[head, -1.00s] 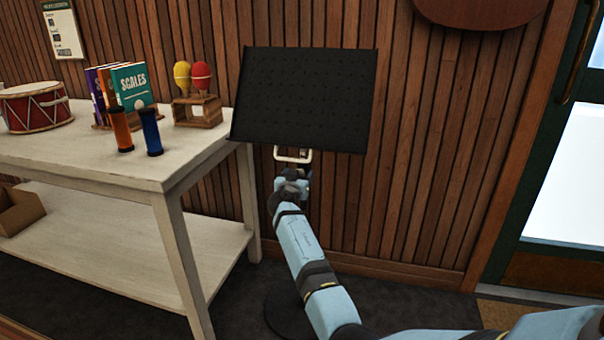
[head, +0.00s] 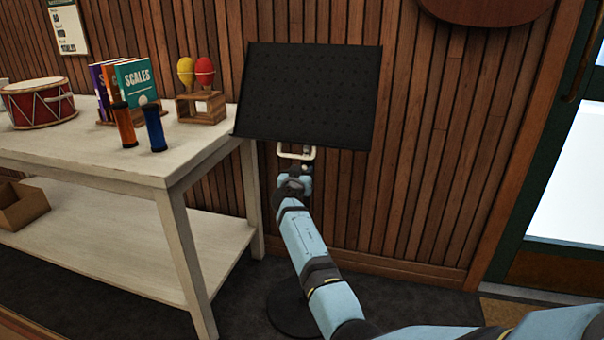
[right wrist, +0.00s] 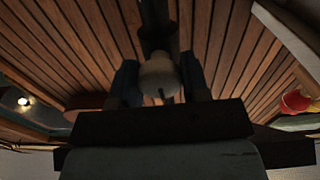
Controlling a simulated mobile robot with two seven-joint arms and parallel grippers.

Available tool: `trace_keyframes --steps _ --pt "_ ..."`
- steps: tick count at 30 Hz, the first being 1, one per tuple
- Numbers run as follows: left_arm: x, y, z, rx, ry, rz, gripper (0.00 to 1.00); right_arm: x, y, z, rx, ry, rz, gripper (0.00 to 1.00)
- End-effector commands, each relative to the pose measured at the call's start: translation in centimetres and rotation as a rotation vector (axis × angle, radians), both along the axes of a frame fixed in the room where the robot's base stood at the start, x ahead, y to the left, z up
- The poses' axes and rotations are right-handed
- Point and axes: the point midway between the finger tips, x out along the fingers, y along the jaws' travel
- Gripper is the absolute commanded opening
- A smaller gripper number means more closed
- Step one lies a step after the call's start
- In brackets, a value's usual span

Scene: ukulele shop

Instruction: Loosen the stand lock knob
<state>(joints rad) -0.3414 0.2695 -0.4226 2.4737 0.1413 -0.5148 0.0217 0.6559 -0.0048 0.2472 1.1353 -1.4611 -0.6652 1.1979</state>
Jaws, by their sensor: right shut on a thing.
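The music stand has a wide black tilted desk (head: 310,95) and a round dark base (head: 288,308) on the floor. A pale loop-shaped handle (head: 297,153) shows just under the desk. My right gripper (head: 303,176) is at the stand's post below this loop and hides much of the post. In the right wrist view a pale rounded knob (right wrist: 158,76) sits between the two dark fingers of my right gripper (right wrist: 160,82), which is shut on it. A dark mark shows on the knob's near face. My left gripper is not in view.
A whitewashed table (head: 75,160) stands to the left, with a red drum (head: 38,103), books (head: 138,82), two tube shakers (head: 153,128) and maracas in a wooden holder (head: 203,105). A slatted wood wall (head: 425,150) is close behind the stand. A door (head: 570,180) is at the right.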

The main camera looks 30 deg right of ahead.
Motion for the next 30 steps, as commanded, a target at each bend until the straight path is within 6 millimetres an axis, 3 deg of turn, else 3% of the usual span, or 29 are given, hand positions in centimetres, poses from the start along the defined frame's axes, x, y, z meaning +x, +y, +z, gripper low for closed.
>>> trace_keyframes --steps 17,30 --pt "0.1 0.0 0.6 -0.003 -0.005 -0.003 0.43 0.0 -0.1 0.3 -0.295 0.340 -0.001 0.19" --pt "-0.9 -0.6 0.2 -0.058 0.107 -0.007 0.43 0.0 -0.1 0.5 -0.567 0.659 0.000 0.19"
